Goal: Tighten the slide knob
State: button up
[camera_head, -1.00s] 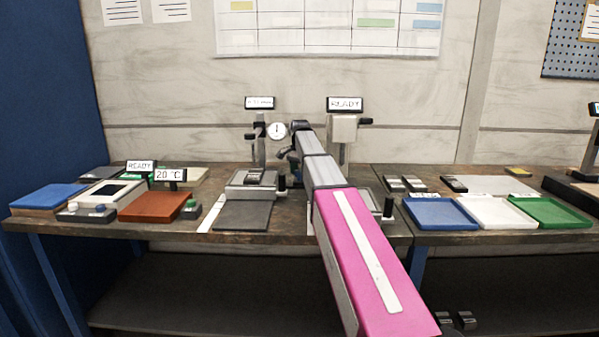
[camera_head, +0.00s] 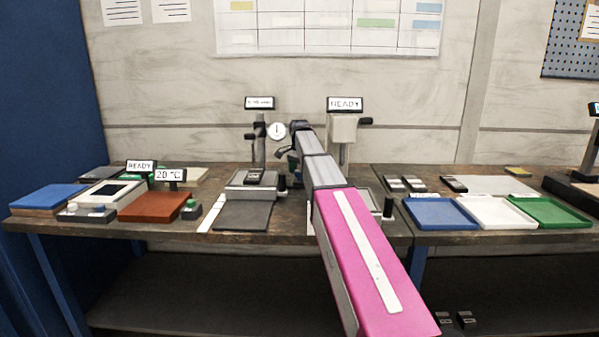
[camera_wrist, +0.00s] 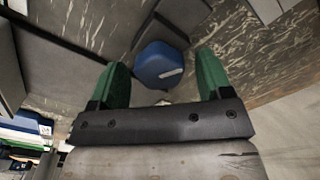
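A blue faceted knob (camera_wrist: 160,65) with a white mark on its face shows in the wrist view, taken here as the slide knob. My gripper (camera_wrist: 164,75) is open, with its two green fingers on either side of the knob and a visible gap to each. I cannot tell how far the knob lies beyond the fingertips. In the head view my arm reaches over the bench, and the knob is hidden behind it.
Left of the arm, a stand with a round dial (camera_head: 277,130) rises behind a grey base plate (camera_head: 243,214). Blue (camera_head: 438,213), white (camera_head: 494,212) and green (camera_head: 549,212) trays lie right of the arm.

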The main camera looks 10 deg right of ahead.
aim_at(300, 171)
notch_tip(300, 171, up, 11)
dwell(0.7)
jog(key=shift+f, duration=0.1)
